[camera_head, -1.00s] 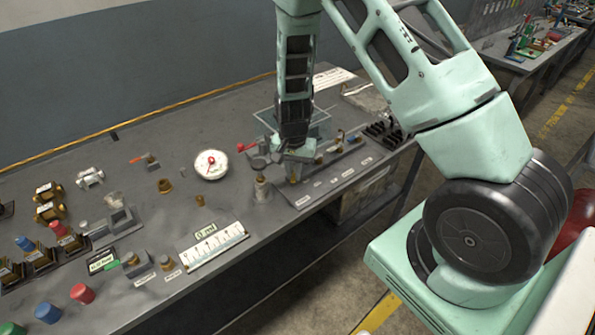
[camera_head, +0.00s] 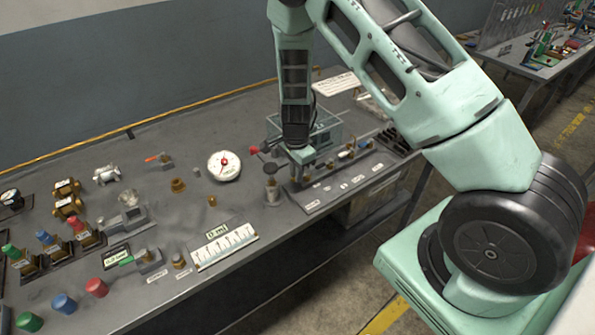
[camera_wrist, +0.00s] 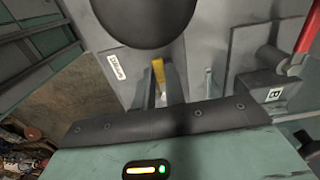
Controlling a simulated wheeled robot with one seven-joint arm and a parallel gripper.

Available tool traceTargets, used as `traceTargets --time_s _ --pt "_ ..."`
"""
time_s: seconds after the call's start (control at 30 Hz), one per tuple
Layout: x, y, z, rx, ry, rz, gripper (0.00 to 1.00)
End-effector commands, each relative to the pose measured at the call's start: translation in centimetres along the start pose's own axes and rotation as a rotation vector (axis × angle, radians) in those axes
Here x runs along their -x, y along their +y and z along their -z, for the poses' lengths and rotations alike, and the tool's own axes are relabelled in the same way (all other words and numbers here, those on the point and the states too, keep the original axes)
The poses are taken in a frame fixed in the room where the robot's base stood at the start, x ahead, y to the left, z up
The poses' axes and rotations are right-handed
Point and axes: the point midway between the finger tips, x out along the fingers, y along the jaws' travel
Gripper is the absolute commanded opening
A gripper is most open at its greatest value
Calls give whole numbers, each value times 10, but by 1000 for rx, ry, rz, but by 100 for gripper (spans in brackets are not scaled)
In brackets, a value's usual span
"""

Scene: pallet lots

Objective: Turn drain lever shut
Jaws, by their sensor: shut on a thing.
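My gripper (camera_head: 302,172) points down over the right part of the bench. In the wrist view its two grey fingers (camera_wrist: 161,92) are closed around a small yellow lever (camera_wrist: 158,72). The lever's tip shows between the fingers and the rest is hidden. A small white label (camera_wrist: 117,63) lies on the plate left of it, its text too small to read. I cannot tell from the labels whether this is the drain lever. In the head view the gripped part is mostly hidden by my gripper.
A large dark rounded part (camera_wrist: 145,20) stands close beyond the fingers. A red handle (camera_wrist: 308,32) and a block marked B (camera_wrist: 272,94) are to the right. A post with a red knob (camera_head: 254,149) stands left of my gripper, and a dial gauge (camera_head: 224,166) farther left.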

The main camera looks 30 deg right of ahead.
Motion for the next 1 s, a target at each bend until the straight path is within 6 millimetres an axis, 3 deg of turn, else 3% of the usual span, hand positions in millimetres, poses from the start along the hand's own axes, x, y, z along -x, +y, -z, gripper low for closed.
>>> traceTargets --time_s 0.53,0.57,0.63,1.0 --pt "1 -3 0 -25 1 4 0" --pt "1 -3 0 -25 1 4 18" --pt "1 -2 0 -24 1 4 34" --pt "5 -2 0 -22 1 3 34"
